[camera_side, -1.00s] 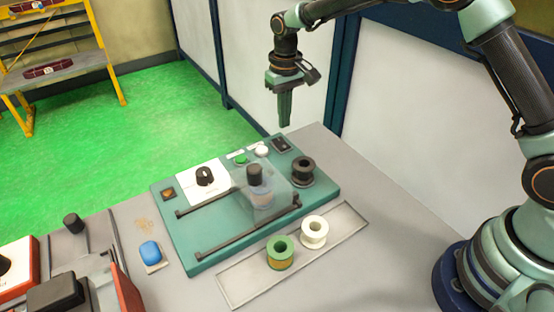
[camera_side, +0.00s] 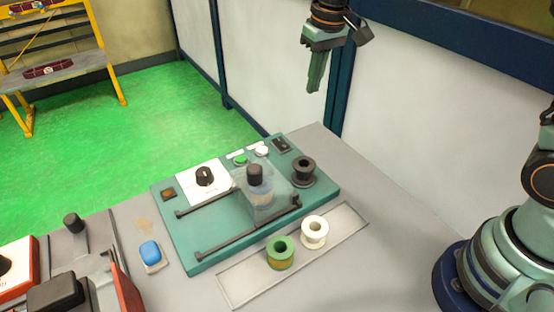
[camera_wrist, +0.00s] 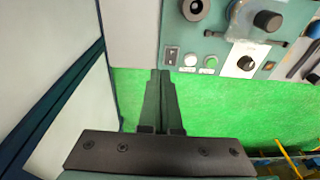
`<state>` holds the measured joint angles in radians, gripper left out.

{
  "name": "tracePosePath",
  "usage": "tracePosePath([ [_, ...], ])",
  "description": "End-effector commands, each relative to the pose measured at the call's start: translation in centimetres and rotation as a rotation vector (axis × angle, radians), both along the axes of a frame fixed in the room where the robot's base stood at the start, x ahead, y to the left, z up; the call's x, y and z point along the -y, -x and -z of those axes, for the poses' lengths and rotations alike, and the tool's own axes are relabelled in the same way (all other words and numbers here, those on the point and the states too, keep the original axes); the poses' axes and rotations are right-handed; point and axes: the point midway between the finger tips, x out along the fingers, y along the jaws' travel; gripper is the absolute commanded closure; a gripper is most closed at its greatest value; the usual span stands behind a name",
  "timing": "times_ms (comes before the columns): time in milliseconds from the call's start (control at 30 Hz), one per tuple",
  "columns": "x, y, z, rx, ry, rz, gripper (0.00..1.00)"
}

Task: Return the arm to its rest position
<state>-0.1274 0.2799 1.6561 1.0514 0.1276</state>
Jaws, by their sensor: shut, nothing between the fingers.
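My gripper (camera_side: 314,85) is shut and empty, high above the back right of the bench in the side view. Its fingers point down. In the wrist view the closed fingers (camera_wrist: 159,82) reach up toward the edge of the machine panel. The teal winding machine (camera_side: 222,229) lies below and to the left of my gripper, well apart from it. It carries a clear cover (camera_side: 272,204) over a dark-topped part, a black knob (camera_side: 204,176) and a black spool (camera_side: 303,169).
A green spool (camera_side: 280,255) and a white spool (camera_side: 315,233) stand on a metal strip (camera_side: 237,289) in front of the machine. A blue item (camera_side: 150,252) sits at left. A white wall with a dark blue post (camera_side: 340,85) is behind my gripper.

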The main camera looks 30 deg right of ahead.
Motion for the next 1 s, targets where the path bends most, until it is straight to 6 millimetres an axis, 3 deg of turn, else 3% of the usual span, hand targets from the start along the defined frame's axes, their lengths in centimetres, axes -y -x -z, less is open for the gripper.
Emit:
tracePosePath([
  [33, 0.6, 1.1, -1.3, 0.027, -0.002, 0.002, 1.00],
  [200, 2.2, 4.9, -3.9, 0.102, -0.003, 0.003, 1.00],
  [400, 3.8, 9.6, -5.4, 0.192, 0.000, 0.004, 1.00],
  [700, 5.4, 15.4, -4.9, 0.306, 0.013, 0.005, 1.00],
  [1000, 5.8, 17.0, -4.2, 0.339, 0.019, 0.005, 1.00],
])
